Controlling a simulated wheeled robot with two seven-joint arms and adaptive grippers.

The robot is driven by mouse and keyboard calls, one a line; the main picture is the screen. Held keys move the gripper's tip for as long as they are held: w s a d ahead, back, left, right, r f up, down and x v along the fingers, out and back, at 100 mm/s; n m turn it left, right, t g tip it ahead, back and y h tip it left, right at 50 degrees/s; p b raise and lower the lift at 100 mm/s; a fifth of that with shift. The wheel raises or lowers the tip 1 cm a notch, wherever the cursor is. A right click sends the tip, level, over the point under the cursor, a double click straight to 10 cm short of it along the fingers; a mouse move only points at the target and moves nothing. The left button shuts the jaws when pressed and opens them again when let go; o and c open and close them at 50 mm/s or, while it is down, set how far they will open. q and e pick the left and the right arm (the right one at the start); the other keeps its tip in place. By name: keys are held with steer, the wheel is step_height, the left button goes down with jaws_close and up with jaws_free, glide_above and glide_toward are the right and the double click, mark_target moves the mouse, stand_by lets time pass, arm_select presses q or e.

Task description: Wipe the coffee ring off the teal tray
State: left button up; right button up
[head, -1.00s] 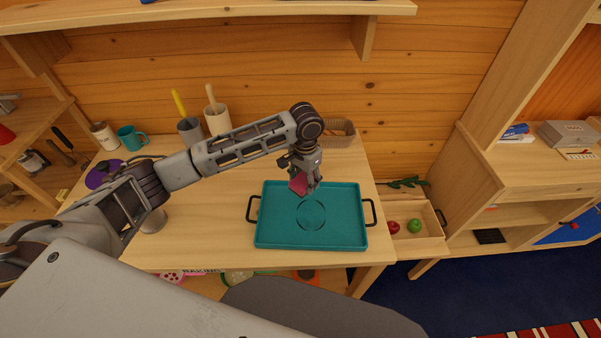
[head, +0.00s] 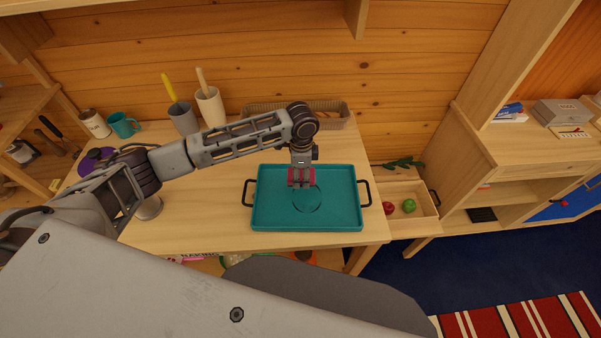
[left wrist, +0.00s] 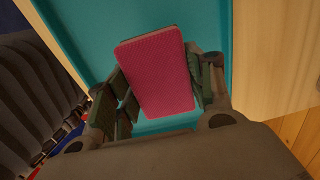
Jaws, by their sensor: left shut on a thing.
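The teal tray (head: 262,213) lies on the wooden table, with a black handle at each end. A dark coffee ring (head: 308,209) shows near its middle; its upper left part is hidden by my gripper. My left gripper (head: 301,184) points down over the tray, at the upper left of the ring. It is shut on a pink sponge (head: 294,177). In the left wrist view the sponge (left wrist: 157,75) sits between the two fingers, with the teal tray (left wrist: 80,30) behind it. I cannot tell whether the sponge touches the tray. My right gripper is not in view.
A woven basket (head: 260,108) stands behind the tray. A grey cup (head: 184,122), a white cup (head: 212,108) and a teal mug (head: 124,125) stand at the back left. An open drawer (head: 416,225) at the right holds a red and a green fruit.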

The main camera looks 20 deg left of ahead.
arm_select(q)
steer(key=m, duration=0.5)
steer(key=shift+w+d, duration=0.15)
steer(key=shift+d, duration=0.1)
steer(key=shift+d+m, duration=0.1)
steer(key=shift+m, duration=1.5)
